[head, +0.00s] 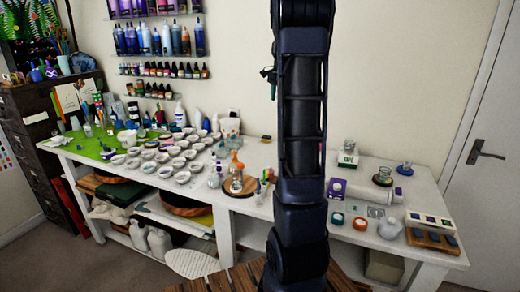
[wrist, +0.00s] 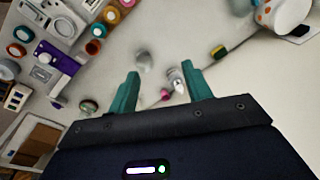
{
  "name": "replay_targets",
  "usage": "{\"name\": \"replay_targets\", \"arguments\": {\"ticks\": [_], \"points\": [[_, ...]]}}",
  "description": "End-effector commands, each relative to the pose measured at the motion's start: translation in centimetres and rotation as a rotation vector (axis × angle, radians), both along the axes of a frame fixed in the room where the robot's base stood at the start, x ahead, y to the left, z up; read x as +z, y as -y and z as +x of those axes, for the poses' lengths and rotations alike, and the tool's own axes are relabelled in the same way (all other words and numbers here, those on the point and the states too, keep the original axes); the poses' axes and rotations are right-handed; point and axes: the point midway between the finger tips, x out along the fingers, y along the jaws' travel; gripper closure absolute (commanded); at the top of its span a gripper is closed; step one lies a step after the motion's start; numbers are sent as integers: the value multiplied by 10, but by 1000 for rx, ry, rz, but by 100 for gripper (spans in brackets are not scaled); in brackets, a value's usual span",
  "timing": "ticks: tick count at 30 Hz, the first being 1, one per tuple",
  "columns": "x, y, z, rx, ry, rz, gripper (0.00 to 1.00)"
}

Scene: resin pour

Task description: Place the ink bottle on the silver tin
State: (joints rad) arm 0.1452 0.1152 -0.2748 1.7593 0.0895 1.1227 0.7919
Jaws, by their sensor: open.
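My gripper (wrist: 160,69) shows in the wrist view, with two teal fingers spread apart and nothing held between them. A small pale bottle-like item (wrist: 175,80) with a pink piece (wrist: 165,95) beside it shows in the gap, near the right finger, and a grey-white rounded item (wrist: 143,60) is near the left fingertip. A flat silvery rectangular item, possibly the silver tin (head: 376,211), lies on the right of the bench in the head view. Small dark bottles (head: 178,70) stand on a wall shelf; I cannot tell which is the ink bottle. My arm hides the bench's middle.
The white bench (head: 262,155) holds many small white cups (head: 163,157) on the left. A purple-topped box (head: 337,187), colour-ringed jars (head: 360,223), a white jar (head: 389,228) and a wooden block tray (head: 432,238) crowd the right. A door (head: 490,150) is at far right.

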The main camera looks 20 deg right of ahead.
Motion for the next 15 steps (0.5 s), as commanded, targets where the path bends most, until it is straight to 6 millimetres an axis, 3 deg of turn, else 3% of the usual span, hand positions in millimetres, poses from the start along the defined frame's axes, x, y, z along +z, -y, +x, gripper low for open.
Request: {"name": "replay_targets", "arguments": {"ticks": [6,15], "points": [[19,-56,-57,210,48,-16,50],[24,-124,-139,501,107,-68,50]]}}
